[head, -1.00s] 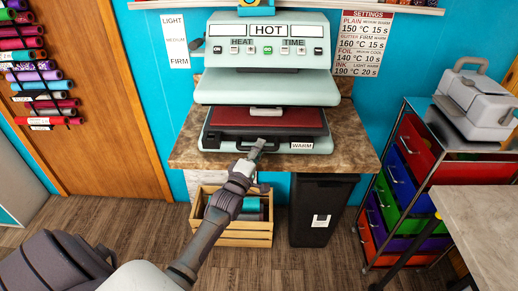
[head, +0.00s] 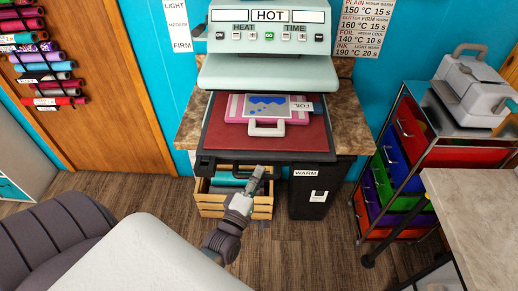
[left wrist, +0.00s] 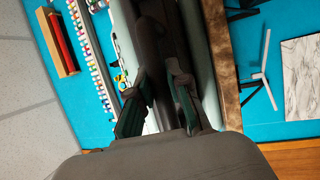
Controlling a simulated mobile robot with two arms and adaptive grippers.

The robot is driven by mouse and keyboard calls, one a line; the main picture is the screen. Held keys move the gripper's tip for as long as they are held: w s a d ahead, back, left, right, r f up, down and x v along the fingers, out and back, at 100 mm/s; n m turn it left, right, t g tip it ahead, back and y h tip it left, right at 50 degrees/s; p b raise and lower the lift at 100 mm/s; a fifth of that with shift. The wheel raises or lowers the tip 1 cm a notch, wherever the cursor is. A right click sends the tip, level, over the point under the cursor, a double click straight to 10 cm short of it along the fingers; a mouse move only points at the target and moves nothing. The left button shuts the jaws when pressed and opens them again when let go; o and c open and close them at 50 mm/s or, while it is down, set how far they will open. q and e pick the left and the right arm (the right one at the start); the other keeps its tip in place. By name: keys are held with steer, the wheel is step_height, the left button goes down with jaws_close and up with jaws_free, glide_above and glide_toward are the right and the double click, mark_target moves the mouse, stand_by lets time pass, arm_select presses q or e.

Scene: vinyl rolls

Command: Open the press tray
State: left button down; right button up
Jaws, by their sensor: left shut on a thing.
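The heat press (head: 268,70) stands on a brown stone-look counter. Its press tray (head: 225,143), with a red pad and dark frame, is slid far out toward me, past the counter's front edge. My left gripper (head: 258,171) is at the middle of the tray's front edge, shut on the dark tray handle. In the left wrist view, my left gripper's fingers (left wrist: 157,98) close around a dark bar; the rest of the tray is hard to make out there. My right gripper is not in view.
A pink item (head: 234,108) with a blue picture and a FOIL label lies on the tray. A wooden crate (head: 210,206) and a black bin (head: 313,205) stand below. A drawer cart (head: 400,150) and a light table (head: 485,215) are at right.

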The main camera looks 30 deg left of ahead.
arm_select(q)
steer(key=s+d+p, duration=0.1)
steer(key=s+d, duration=0.6)
steer(key=s, duration=0.4)
steer(key=shift+s+p, duration=0.35)
steer(key=c, duration=1.1)
jaws_free()
steer(key=v, duration=1.2)
